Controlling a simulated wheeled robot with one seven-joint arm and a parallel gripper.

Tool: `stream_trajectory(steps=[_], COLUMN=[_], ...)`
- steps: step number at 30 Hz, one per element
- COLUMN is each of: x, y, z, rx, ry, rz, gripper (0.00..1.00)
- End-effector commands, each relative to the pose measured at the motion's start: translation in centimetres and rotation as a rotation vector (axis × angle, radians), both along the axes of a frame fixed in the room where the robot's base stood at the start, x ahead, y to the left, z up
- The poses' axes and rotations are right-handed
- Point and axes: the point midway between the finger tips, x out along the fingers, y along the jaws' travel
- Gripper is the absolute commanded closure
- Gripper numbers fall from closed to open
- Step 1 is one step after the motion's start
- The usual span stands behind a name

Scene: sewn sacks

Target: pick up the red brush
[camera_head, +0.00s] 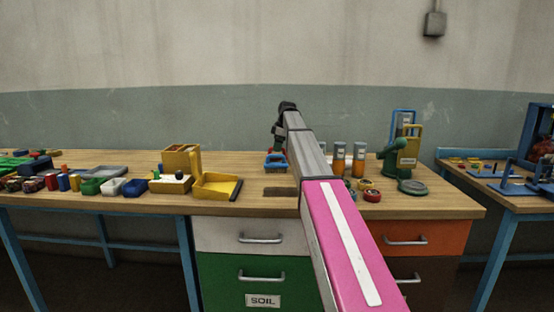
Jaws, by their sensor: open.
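I cannot make out a red brush for certain in the head view. My gripper (278,146) is dark and small, at the far end of my arm, pointing down over the back of the workbench (265,207). Its jaws are open. A blue object with a handle-like loop (275,161) stands on the bench just below it; I cannot tell whether they touch. My arm hides part of the bench to the right of the gripper.
A yellow dustpan-like tray (216,186) and a yellow box (180,158) stand left of the gripper. Orange-filled cylinders (339,159), small red round pieces (371,195) and a green device (392,163) stand right. Small containers crowd the left end.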

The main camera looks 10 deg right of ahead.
Motion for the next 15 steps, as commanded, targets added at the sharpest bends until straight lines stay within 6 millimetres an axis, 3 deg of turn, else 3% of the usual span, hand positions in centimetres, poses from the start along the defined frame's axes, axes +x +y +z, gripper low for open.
stream_trajectory(steps=[10,15], x=[0.4,0.6], y=[1.0,1.1], z=[-4.1,-4.8], rx=[0.000,0.000], ry=[0.001,-0.001], rz=[0.000,0.000], gripper=[0.16,0.16])
